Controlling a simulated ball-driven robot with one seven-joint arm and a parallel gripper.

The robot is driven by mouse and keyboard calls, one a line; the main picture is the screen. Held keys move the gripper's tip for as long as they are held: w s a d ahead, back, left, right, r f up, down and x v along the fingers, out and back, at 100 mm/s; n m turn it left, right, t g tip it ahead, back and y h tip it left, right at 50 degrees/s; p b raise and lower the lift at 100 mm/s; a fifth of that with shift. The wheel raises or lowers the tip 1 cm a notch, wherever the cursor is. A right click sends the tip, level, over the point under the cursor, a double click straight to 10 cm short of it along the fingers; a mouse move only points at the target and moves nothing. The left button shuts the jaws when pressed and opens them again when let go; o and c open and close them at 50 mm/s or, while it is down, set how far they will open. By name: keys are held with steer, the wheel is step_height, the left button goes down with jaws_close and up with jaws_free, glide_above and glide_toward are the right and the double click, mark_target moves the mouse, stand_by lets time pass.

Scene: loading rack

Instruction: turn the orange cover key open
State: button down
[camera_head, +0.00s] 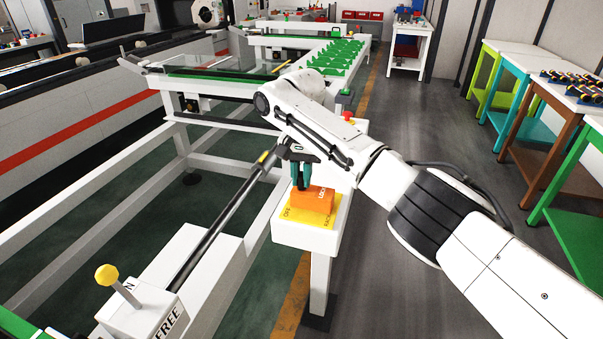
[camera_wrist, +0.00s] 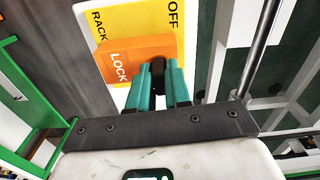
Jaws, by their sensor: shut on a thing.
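The orange cover key (camera_head: 313,204), marked LOCK, sits on a yellow plate (camera_head: 324,217) on top of a white box on a post. In the wrist view the orange key (camera_wrist: 122,62) lies over the yellow plate (camera_wrist: 133,17), which shows the words RACK and OFF. My gripper (camera_head: 301,186) points down over the key, its teal fingers close together. In the wrist view the gripper (camera_wrist: 158,68) is shut on a dark piece at the key's edge. The fingers hide part of that piece.
A white box with a yellow-knobbed lever (camera_head: 107,275), marked FREE, stands at the lower left. A dark rod (camera_head: 220,218) runs beside the key's box. White rack frames fill the left. Coloured tables (camera_head: 545,85) stand at the right, with open grey floor between.

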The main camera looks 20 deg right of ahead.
mark_target(302, 174)
steer(key=n+p, duration=0.2)
steer(key=n, duration=0.2)
steer(key=shift+r, duration=0.1)
steer(key=n+p, duration=0.1)
steer(key=n, duration=0.3)
steer(key=shift+n, duration=0.3)
steer(key=n, duration=0.4)
steer(key=shift+n+p, duration=0.3)
steer(key=shift+n, duration=1.9)
steer(key=c, duration=1.1)
jaws_free()
steer(key=shift+c, duration=0.2)
step_height(302, 174, up, 11)
steer(key=b, duration=0.2)
steer(key=shift+f, duration=0.2)
